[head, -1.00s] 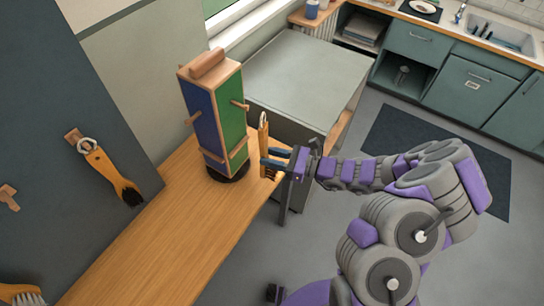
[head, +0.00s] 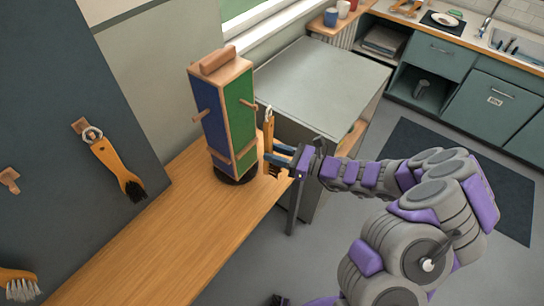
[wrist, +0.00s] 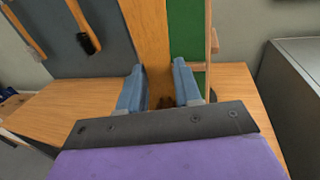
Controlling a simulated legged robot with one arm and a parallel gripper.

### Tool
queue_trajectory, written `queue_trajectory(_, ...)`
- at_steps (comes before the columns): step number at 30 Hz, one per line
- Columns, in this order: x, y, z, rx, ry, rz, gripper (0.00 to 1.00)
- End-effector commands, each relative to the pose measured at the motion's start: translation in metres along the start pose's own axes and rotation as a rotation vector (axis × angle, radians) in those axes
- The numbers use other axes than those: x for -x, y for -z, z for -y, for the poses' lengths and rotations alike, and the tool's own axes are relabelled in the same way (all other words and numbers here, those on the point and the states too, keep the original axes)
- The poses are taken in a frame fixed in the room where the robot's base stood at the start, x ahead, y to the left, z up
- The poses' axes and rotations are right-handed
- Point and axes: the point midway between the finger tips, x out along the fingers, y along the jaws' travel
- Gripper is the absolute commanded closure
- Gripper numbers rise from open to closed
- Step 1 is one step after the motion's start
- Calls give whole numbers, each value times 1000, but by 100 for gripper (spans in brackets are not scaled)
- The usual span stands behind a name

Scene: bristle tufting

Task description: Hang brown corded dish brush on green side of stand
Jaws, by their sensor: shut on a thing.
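The stand (head: 219,120) is upright on the wooden counter, with a blue side on the left and a green side (head: 241,103) on the right, each with a wooden peg. My gripper (head: 279,160) is shut on a wooden-handled brush (head: 268,132), held upright just right of the green side. A ring or loop shows at its top end. In the wrist view the brush handle (wrist: 149,35) stands between my two blue fingers, with the green side behind it. The brush's lower end is mostly hidden by my gripper. I cannot tell whether it touches the stand.
A brush with dark bristles (head: 117,167) hangs from a peg on the dark panel at left. A pale-bristled brush (head: 20,285) shows at lower left. A grey cabinet (head: 318,80) stands behind the counter (head: 175,235), whose front part is clear.

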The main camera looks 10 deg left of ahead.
Motion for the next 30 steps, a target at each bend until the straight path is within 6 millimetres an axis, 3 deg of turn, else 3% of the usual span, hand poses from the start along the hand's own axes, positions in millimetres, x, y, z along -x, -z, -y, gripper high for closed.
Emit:
queue_trajectory(12, -48, 10, 3, 3, -4, -20, 98)
queue_trajectory(23, -48, 7, 11, -2, 0, -1, 98)
queue_trajectory(30, -64, 13, 11, 0, -2, -10, 100)
